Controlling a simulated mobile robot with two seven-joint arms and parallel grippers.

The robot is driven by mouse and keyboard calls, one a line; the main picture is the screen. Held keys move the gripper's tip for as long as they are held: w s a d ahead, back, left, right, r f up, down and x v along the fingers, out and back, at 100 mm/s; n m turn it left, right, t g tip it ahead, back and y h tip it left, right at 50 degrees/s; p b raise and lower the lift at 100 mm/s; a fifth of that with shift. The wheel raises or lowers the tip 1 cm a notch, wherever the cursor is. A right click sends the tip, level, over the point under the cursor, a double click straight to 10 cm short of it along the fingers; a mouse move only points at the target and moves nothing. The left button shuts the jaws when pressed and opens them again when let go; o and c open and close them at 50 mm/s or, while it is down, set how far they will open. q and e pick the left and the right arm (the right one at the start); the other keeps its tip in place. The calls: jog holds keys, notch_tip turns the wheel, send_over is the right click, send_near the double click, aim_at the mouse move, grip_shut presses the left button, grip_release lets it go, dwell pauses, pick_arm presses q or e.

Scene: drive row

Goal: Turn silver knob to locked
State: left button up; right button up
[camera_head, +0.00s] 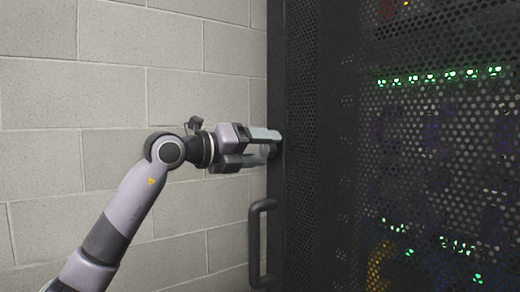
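My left arm comes in from the lower left, and its gripper (272,144) reaches to the left edge of the black rack door (305,150). The two fingers show one above the other, with their tips at the dark door edge. The silver knob cannot be made out; the fingertips or the door edge may hide it. I cannot tell whether the fingers are closed on anything. My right gripper is not in view.
A black bar handle (255,243) stands out from the door's left edge, below my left gripper. Behind the perforated door, rows of green lights (440,77) glow. A grey block wall (110,110) fills the left side. The space left of the handle looks free.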

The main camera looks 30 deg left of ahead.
pick_arm(q)
jog(key=b+v, duration=0.1)
jog(key=v, duration=0.6)
dwell(0.3)
jog(key=shift+s, duration=0.1)
